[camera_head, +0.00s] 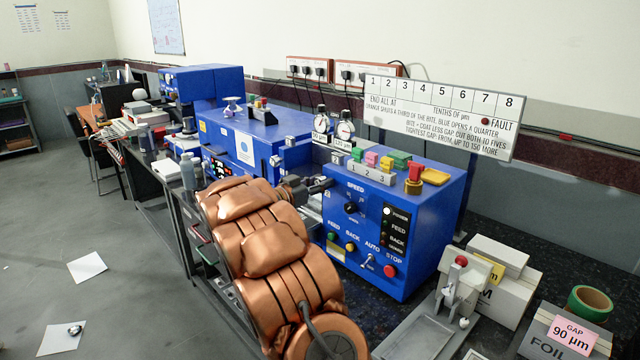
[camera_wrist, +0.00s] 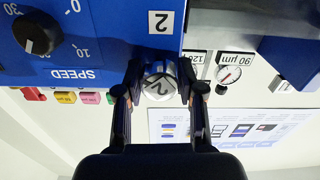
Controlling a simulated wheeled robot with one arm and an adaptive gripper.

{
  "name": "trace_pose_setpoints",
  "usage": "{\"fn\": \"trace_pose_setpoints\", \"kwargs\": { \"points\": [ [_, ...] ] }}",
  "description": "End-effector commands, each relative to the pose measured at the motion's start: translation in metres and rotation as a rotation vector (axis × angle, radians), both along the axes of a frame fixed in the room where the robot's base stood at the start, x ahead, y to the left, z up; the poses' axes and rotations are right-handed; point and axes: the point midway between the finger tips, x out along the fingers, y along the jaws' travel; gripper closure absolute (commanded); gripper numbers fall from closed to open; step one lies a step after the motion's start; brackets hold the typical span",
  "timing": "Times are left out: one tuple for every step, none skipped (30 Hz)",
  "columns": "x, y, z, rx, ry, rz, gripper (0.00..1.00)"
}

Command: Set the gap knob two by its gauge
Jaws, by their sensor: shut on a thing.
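The silver gap knob marked 2 (camera_wrist: 158,84) sits between the fingers of my gripper (camera_wrist: 159,88) in the wrist view, beside a white plate numbered 2 (camera_wrist: 160,22) on the blue machine. The fingers are shut on the knob's sides. One dial gauge (camera_wrist: 229,75) shows in the wrist view, with a small needle I cannot read exactly, beside a 90 µm label (camera_wrist: 236,58). A label starting with 120 (camera_wrist: 197,62) is partly hidden. In the head view two gauges (camera_head: 321,122) (camera_head: 345,130) stand behind the machine (camera_head: 410,225). There my gripper (camera_head: 318,186) reaches the machine's left side.
The machine front carries a speed knob (camera_head: 351,208), feed and back buttons and a red stop button (camera_head: 390,271). A numbered sign board (camera_head: 440,115) stands behind. A small press (camera_head: 463,290) stands nearby.

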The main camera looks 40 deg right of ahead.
Motion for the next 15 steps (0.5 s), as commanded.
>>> {"fn": "trace_pose_setpoints", "kwargs": {
  "points": [
    [0.0000,0.0001,-0.0003,0.000,-0.001,0.000,0.97],
    [0.0001,0.0001,-0.0004,0.000,-0.002,0.000,0.97],
    [0.0002,0.0003,-0.0005,0.000,-0.006,0.000,0.97],
    [0.0004,0.0004,-0.0006,0.000,-0.010,0.001,0.97],
    [0.0005,0.0005,-0.0008,0.000,-0.015,0.001,0.97],
    [0.0007,0.0008,-0.0010,0.000,-0.024,0.001,0.97],
    [0.0006,0.0009,-0.0014,-0.001,-0.032,0.002,0.97],
    [0.0005,0.0008,-0.0019,0.000,-0.042,0.001,0.97],
    [0.0002,0.0006,-0.0026,0.001,-0.059,0.001,0.97],
    [0.0003,0.0007,-0.0027,-0.001,-0.073,0.001,0.97],
    [0.0007,0.0011,-0.0030,-0.001,-0.087,0.002,0.97],
    [0.0010,0.0014,-0.0038,0.000,-0.112,0.002,0.97],
    [0.0009,0.0011,-0.0043,0.000,-0.130,0.002,0.97],
    [0.0010,0.0012,-0.0047,0.000,-0.152,0.003,0.97],
    [0.0015,0.0017,-0.0052,-0.001,-0.182,0.004,0.97]
  ]
}}
